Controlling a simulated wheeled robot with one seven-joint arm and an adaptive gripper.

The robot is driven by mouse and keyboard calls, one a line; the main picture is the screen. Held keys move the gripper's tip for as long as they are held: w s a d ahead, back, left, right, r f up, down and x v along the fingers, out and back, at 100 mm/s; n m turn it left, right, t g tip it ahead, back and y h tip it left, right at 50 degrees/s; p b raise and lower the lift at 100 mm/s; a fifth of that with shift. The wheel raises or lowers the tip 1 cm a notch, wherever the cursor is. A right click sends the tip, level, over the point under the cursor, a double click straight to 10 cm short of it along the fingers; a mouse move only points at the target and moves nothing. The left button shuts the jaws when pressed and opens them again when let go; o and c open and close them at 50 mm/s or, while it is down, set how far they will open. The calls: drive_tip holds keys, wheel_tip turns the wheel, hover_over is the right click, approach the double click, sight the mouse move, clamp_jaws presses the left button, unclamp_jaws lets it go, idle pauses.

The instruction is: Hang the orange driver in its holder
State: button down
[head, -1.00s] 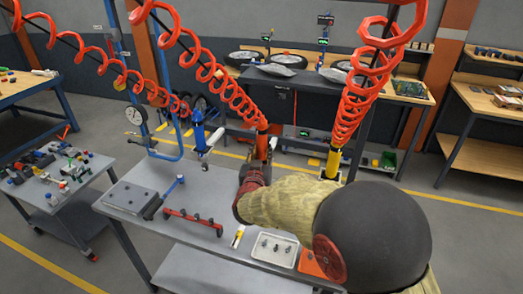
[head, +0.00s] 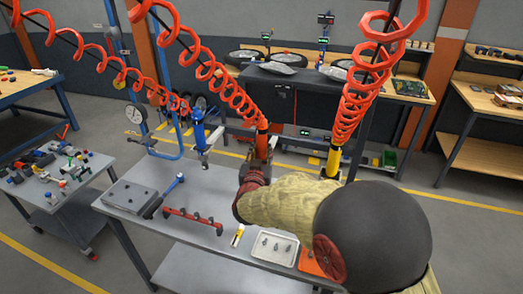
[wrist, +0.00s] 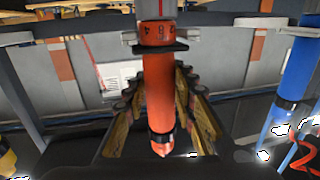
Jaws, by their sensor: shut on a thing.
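The orange driver (wrist: 158,85) stands upright in the wrist view, with a black collar near its top. My gripper (wrist: 160,112) is shut on its body, one ribbed finger on each side. In the head view the driver (head: 262,142) hangs below a red coiled hose, above my gripper (head: 257,170). A pale metal holder (wrist: 130,37) shows on both sides of the driver's upper part, close to the collar. I cannot tell whether the collar rests on it. My forearm hides part of the area in the head view.
A blue driver (head: 199,133) hangs at the left and a yellow one (head: 333,160) at the right, each under a coiled hose. A grey table (head: 190,245) below carries a white tray (head: 275,247), a red rack (head: 195,221) and a grey box (head: 130,194).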

drive_tip(key=shift+f, duration=0.25)
idle(0.6)
drive_tip(key=c, duration=1.6)
unclamp_jaws()
drive_tip(key=shift+c, duration=0.2)
drive_tip(key=shift+o, duration=0.7)
drive_tip(key=shift+o, duration=0.6)
drive_tip(key=shift+f, duration=0.2)
drive_tip(key=s+a, duration=0.1)
drive_tip(key=s, duration=1.1)
drive_tip(key=shift+a+r, duration=0.3)
drive_tip(key=shift+a, duration=0.1)
